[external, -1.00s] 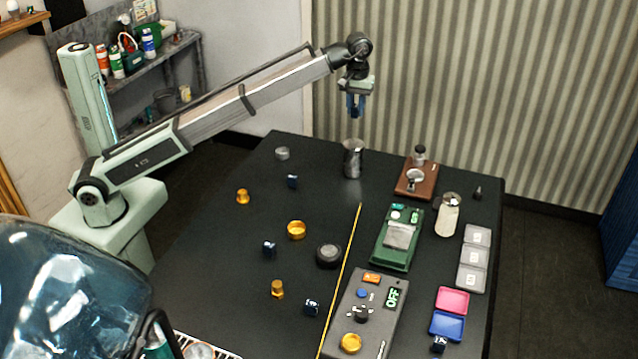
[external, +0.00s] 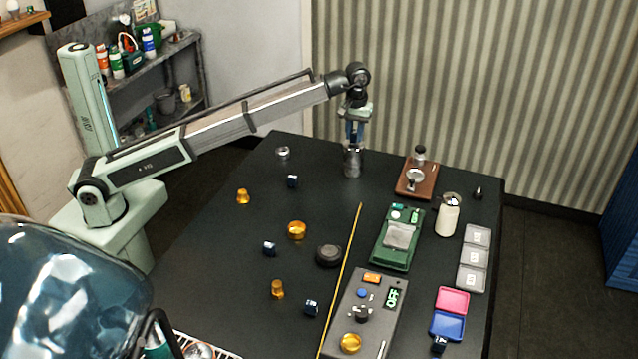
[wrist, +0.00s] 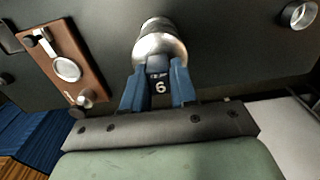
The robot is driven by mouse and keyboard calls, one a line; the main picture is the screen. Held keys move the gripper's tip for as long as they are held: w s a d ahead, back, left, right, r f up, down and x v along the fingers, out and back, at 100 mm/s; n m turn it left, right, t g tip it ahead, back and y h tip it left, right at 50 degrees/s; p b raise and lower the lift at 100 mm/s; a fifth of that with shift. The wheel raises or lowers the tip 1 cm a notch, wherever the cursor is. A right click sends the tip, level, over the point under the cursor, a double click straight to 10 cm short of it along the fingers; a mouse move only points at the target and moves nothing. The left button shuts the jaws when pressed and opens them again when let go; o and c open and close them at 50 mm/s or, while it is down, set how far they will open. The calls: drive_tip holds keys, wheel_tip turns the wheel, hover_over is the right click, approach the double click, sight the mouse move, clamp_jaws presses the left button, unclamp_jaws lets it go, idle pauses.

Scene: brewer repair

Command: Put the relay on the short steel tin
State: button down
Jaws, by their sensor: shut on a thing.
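My gripper (external: 354,138) is shut on a dark blue relay (wrist: 160,84) marked with a white 6, seen between the blue fingers in the wrist view. In the external view the fingers hide the relay. The gripper is right above the tall steel tin (external: 352,166), which also shows just beyond the fingertips in the wrist view (wrist: 160,43). I cannot tell whether the relay touches this tin. The short steel tin (external: 283,153) stands apart to the left, near the table's far edge; in the wrist view it is at the top right (wrist: 300,15).
Several other dark blue blocks lie on the table, one (external: 292,181) near the short tin. A wooden stand (external: 415,180), a white-bodied jar (external: 448,215) and a green scale (external: 397,240) stand to the right. The table between the two steel tins is clear.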

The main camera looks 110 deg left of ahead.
sight(355, 132)
drive_tip(key=shift+f, duration=0.15)
drive_tip(key=c, duration=0.9)
unclamp_jaws()
wheel_tip(355, 132, up, 12)
drive_tip(key=shift+r, duration=0.15)
